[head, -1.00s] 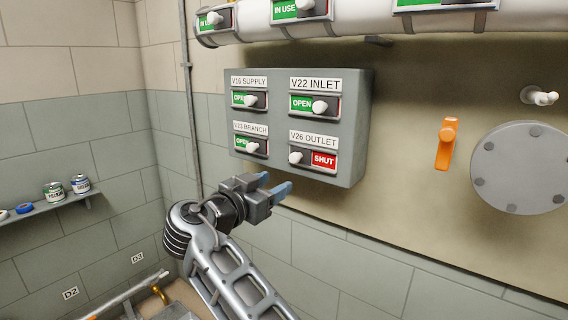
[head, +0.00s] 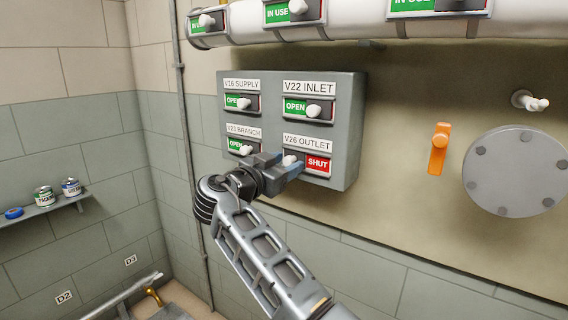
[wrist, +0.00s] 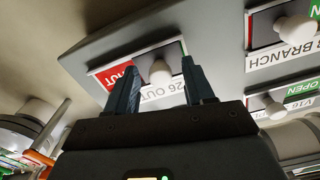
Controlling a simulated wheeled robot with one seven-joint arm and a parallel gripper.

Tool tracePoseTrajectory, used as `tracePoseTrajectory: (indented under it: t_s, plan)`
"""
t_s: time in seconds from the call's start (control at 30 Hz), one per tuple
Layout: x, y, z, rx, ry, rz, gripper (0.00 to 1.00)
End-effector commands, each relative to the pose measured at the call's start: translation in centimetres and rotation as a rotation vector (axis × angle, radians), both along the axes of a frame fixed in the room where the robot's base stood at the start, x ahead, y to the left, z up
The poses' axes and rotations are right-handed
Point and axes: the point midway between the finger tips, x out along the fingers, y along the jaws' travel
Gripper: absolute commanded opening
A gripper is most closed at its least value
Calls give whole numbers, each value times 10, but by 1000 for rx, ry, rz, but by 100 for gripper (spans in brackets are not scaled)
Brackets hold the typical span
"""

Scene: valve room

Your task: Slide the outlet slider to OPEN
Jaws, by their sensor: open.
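The V26 OUTLET slider (head: 318,163) is at the lower right of the grey panel (head: 347,130). It shows a red SHUT plate on its right. Its white knob (head: 289,160) stands at the left end, partly behind my gripper. My gripper (head: 290,168) is at the slider's lower left in the head view.
V16 SUPPLY (head: 243,103), V22 INLET (head: 308,108) and V23 BRANCH (head: 241,146) all show green OPEN plates close by. A white pipe with IN USE sliders runs above. An orange handle (head: 439,149) and a round bolted cover (head: 517,171) are right of the panel.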

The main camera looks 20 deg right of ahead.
Motion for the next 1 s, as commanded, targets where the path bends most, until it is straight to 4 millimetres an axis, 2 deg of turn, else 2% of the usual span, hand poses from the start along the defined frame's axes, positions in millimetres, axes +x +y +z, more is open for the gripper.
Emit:
tracePoseTrajectory:
  t_s: [0.13,0.67,1.0]
  plan:
    - [0,0,0,0,0,0,52]
    - [0,0,0,0,0,0,1]
    - [0,0,0,0,0,1,0]
